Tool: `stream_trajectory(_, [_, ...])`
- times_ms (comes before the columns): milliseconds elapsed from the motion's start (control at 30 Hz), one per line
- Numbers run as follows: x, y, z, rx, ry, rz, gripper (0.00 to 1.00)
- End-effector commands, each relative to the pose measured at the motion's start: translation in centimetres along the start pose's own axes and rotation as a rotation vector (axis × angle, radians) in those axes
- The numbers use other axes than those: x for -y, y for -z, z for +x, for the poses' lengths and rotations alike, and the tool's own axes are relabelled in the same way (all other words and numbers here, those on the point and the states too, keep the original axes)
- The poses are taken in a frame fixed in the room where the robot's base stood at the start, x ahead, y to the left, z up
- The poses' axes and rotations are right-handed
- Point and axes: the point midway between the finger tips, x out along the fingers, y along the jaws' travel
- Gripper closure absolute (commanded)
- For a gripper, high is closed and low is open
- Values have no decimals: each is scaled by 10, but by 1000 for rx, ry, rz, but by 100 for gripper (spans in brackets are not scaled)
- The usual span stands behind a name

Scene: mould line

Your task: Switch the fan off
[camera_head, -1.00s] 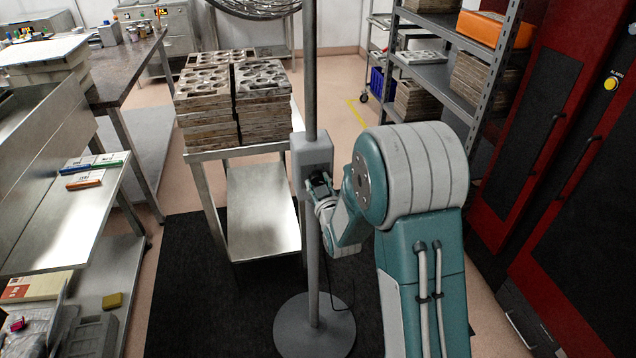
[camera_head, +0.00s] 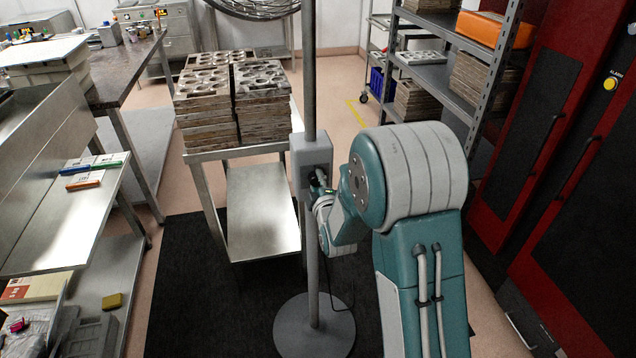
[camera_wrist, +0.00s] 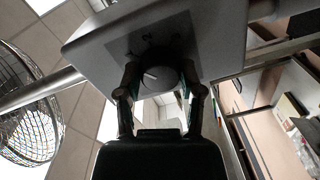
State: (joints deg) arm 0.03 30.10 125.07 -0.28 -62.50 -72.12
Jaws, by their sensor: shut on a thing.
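The fan stands on a round grey base (camera_head: 314,325) with a grey pole. Its wire cage (camera_head: 255,6) is cut off at the top of the head view, and the cage also shows at the left of the wrist view (camera_wrist: 30,105). A grey control box (camera_head: 312,158) sits on the pole. In the wrist view a round dark knob (camera_wrist: 160,77) with a pale pointer mark is on the box face. My gripper (camera_wrist: 160,82) is at the box, its two fingers on either side of the knob and shut on it.
A metal table (camera_head: 262,205) with stacked moulds (camera_head: 232,100) stands behind the pole on the left. A shelf rack (camera_head: 450,80) and red cabinets (camera_head: 540,150) are on the right. A steel bench (camera_head: 60,210) is at the left. A cable hangs beside the pole.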

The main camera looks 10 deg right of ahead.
Motion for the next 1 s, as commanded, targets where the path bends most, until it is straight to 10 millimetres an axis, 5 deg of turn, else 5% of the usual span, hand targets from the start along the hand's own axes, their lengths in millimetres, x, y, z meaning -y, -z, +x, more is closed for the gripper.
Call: stream_trajectory(1000, [4, 3, 0, 30, -2, -838, 98])
